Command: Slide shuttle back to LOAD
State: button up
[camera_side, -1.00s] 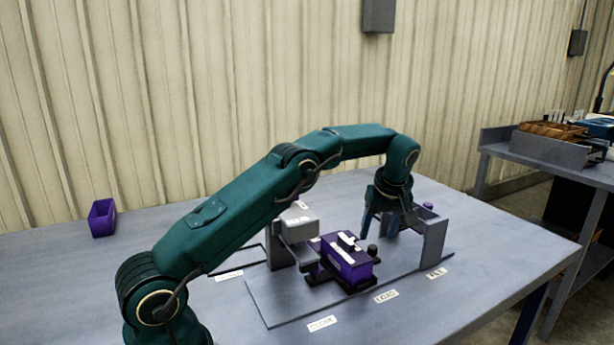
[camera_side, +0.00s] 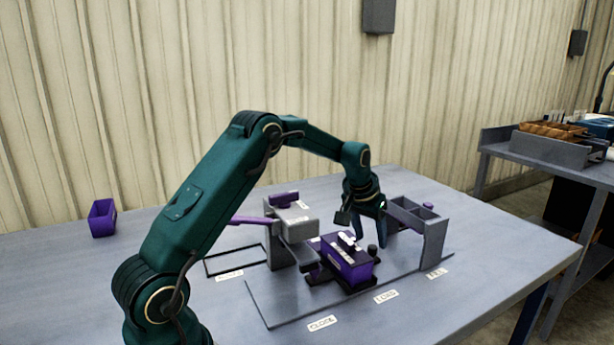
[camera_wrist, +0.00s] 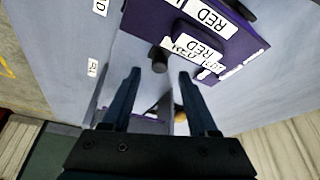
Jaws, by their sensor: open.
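A purple box (camera_side: 346,266) sits on a dark carriage (camera_side: 322,279) on the grey plate, behind the LOAD label (camera_side: 386,297). I take this carriage to be the shuttle. In the wrist view the box (camera_wrist: 247,45) shows white labels reading RED. A dark round knob (camera_side: 372,250) stands upright just right of the box. My gripper (camera_side: 364,220) is open above and behind the knob. In the wrist view the knob (camera_wrist: 159,58) appears in line with the gap between the two fingertips (camera_wrist: 160,74). I cannot tell their height difference, and no contact shows.
A grey housing (camera_side: 291,236) with a purple lever (camera_side: 252,220) stands left of the box. A grey divided bin (camera_side: 432,240) stands on the right. An empty purple tray (camera_side: 102,218) is at the far left. The front of the table is clear.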

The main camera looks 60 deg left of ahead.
aim_at(372, 246)
jog(key=shift+x, duration=1.6)
grip_shut()
